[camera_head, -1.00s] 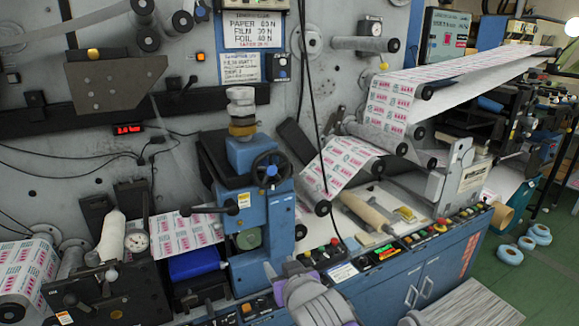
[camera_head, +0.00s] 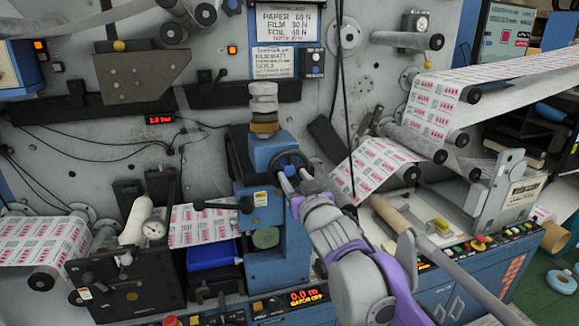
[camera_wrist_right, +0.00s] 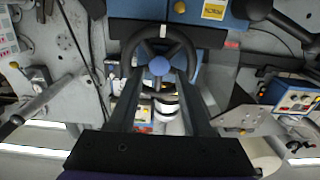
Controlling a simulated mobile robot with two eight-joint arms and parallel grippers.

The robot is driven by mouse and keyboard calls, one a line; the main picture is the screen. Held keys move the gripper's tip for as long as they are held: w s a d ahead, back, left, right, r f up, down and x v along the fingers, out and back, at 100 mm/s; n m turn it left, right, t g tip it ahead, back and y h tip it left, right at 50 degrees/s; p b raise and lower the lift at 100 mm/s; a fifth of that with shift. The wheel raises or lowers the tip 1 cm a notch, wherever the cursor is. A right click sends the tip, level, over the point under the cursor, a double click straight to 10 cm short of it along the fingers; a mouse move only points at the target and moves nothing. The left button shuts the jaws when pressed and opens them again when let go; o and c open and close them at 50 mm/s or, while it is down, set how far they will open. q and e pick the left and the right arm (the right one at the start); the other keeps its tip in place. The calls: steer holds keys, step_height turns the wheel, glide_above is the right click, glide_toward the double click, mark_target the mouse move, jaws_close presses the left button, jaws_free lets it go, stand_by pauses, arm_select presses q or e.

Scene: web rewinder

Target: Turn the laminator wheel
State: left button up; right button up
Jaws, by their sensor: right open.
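The laminator wheel (camera_head: 290,159) is a black handwheel on the front of the blue machine column (camera_head: 262,210). My right gripper (camera_head: 294,180) is at the wheel's lower front in the head view. In the right wrist view its two open fingers (camera_wrist_right: 160,80) reach up on either side of the hub, over the lower part of the wheel. Contact with the rim cannot be told. My left gripper is not in view.
A black lever (camera_head: 217,204) sticks out to the left of the column. Printed web (camera_head: 368,168) runs over rollers at the right. A row of buttons (camera_head: 480,243) lines the console's front edge.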

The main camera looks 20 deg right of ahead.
mark_target(290, 170)
steer(key=w, duration=0.5)
steer(key=shift+p, duration=0.3)
jaws_close()
